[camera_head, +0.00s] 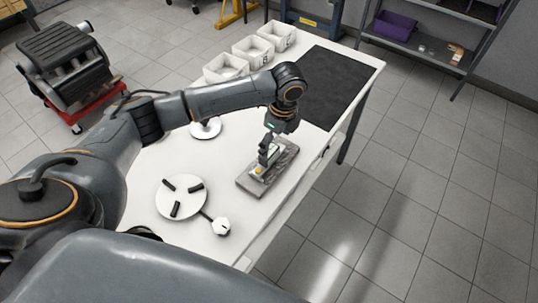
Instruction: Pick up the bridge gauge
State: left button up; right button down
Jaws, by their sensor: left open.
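My left arm reaches in from the left across the white table. Its left gripper (266,158) points down over a grey, shallow tray or block (252,184) near the table's right edge. The gripper is open. A small yellow spot shows just below its fingers, but the fingers hide most of what lies there. I cannot tell for sure which thing is the bridge gauge; it may be partly hidden under the gripper. Whether the fingers touch anything is too small to tell. My right gripper is not in view.
A white disc (189,190) with black bars and a white knob (221,226) lie left of the tray. Another round white piece (205,129) sits behind. White bins (252,50) and a black mat (325,85) occupy the far end. An engine (65,62) stands beyond the table.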

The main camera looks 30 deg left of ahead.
aim_at(270, 151)
pick_arm(q)
jog(key=shift+s+a+f, duration=0.1)
jog(key=shift+a+f, duration=0.05)
jog(key=shift+f, duration=0.3)
jog(key=f, duration=0.1)
jog(key=a+f+p, duration=0.1)
jog(key=f, duration=0.2)
jog(key=shift+s+a+f+p, duration=0.2)
jog(key=shift+a+f+p, duration=0.05)
jog(key=shift+p, duration=0.05)
jog(key=shift+d, duration=0.1)
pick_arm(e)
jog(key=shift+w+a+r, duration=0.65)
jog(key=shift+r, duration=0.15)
pick_arm(q)
jog(key=c, duration=1.6)
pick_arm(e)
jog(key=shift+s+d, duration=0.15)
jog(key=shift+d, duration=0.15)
pick_arm(q)
jog(key=shift+r, duration=0.1)
